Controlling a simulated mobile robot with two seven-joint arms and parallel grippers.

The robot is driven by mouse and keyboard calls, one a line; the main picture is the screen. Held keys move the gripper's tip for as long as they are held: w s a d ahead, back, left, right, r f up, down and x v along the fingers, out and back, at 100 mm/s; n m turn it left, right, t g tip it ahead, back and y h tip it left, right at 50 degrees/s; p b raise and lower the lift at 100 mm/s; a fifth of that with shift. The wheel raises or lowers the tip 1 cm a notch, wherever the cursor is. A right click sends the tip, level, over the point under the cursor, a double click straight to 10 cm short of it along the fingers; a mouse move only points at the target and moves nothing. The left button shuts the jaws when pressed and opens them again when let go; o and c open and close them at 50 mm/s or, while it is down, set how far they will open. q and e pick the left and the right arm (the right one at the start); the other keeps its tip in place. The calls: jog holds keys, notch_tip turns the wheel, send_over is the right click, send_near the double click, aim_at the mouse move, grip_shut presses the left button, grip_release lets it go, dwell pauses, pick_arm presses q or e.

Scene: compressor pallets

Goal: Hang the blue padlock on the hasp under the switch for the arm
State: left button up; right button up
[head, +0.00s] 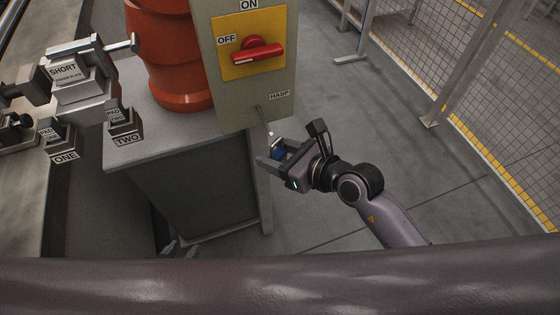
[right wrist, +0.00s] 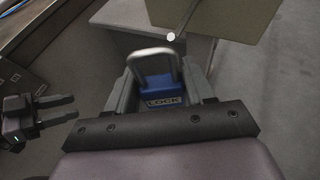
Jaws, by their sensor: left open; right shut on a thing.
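The blue padlock (head: 277,153) is held between the fingers of my right gripper (head: 268,164), just below the switch box. In the right wrist view the padlock (right wrist: 160,84) has its grey shackle pointing up and away from the gripper. The hasp (head: 264,120) is a thin rod sticking out under the switch, beside the HASP label. In the right wrist view the rod's pale tip (right wrist: 171,37) is just beyond the shackle's top, with a small gap in the picture. My left gripper (right wrist: 50,112) is open and empty, low at left; only its fingertips (head: 180,249) show in the head view.
The switch box (head: 241,108) has a red handle (head: 259,52) on a yellow plate. An orange-red ribbed body (head: 172,60) stands beside it on a grey stand (head: 150,146). Blocks labelled ONE (head: 64,146) and TWO (head: 126,126) are at left. Mesh fencing (head: 470,50) stands at right.

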jog(key=w+b, duration=0.1)
jog(key=w+a+b, duration=0.1)
jog(key=w, duration=0.1)
jog(key=w+f+b, duration=0.1)
jog(key=w, duration=0.1)
jog(key=shift+w+a, duration=0.25)
jog(key=shift+a, duration=0.15)
dwell(0.5)
dwell(0.4)
jog(key=o, duration=1.2)
jog(key=shift+f, duration=0.1)
